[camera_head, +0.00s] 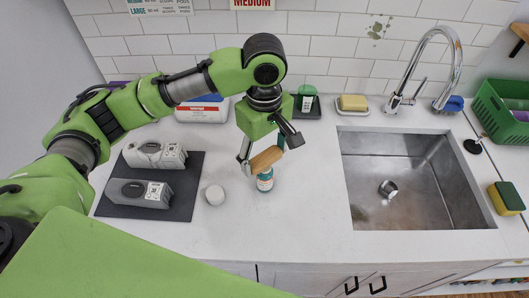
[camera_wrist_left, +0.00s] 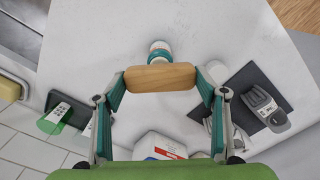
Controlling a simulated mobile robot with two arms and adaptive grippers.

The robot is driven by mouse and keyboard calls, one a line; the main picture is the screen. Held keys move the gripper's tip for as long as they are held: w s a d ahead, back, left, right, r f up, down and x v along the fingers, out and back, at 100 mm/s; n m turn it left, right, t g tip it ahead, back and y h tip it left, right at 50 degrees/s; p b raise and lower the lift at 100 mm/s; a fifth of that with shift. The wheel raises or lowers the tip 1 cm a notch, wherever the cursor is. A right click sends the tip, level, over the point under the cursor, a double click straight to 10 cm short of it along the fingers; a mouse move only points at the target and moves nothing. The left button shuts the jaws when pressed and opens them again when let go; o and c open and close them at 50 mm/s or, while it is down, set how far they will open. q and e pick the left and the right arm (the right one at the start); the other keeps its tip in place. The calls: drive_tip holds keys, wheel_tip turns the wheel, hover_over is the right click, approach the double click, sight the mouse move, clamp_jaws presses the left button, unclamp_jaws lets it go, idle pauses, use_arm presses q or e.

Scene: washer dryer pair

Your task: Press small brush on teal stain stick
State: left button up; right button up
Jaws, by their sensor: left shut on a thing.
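My left gripper (camera_head: 264,157) is shut on the small brush (camera_head: 267,158), a light wooden block gripped across its length. The brush is held level in the left wrist view (camera_wrist_left: 160,78) and looks tilted in the head view. The teal stain stick (camera_head: 265,182), a small upright container with a teal body and white label, stands on the counter right under the brush. It also shows just beyond the brush in the left wrist view (camera_wrist_left: 159,50). The brush covers its top, so I cannot tell whether they touch. My right gripper is not in view.
A white round item (camera_head: 215,194) stands left of the stain stick. Two grey devices (camera_head: 145,192) lie on a dark mat (camera_head: 185,207) further left. A white box (camera_head: 203,112) stands behind. A steel sink (camera_head: 440,210) is on the right. The counter front is clear.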

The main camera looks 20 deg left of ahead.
sight(264, 157)
use_arm(q)
drive_tip(key=shift+f, duration=0.4)
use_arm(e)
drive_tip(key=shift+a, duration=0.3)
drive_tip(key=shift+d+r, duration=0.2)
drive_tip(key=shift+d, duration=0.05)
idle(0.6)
use_arm(q)
drive_tip(key=shift+s+f+p, duration=0.1)
drive_tip(key=shift+f+p, duration=0.05)
drive_tip(key=shift+p, duration=0.65)
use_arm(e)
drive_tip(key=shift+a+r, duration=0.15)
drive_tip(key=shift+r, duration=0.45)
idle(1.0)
use_arm(q)
drive_tip(key=shift+r+p, duration=0.75)
drive_tip(key=shift+p, duration=0.2)
wheel_tip(264, 157, up, 4)
drive_tip(key=p, duration=0.5)
drive_tip(key=r+p, duration=0.2)
drive_tip(key=shift+p, duration=0.3)
drive_tip(key=shift+f, duration=0.1)
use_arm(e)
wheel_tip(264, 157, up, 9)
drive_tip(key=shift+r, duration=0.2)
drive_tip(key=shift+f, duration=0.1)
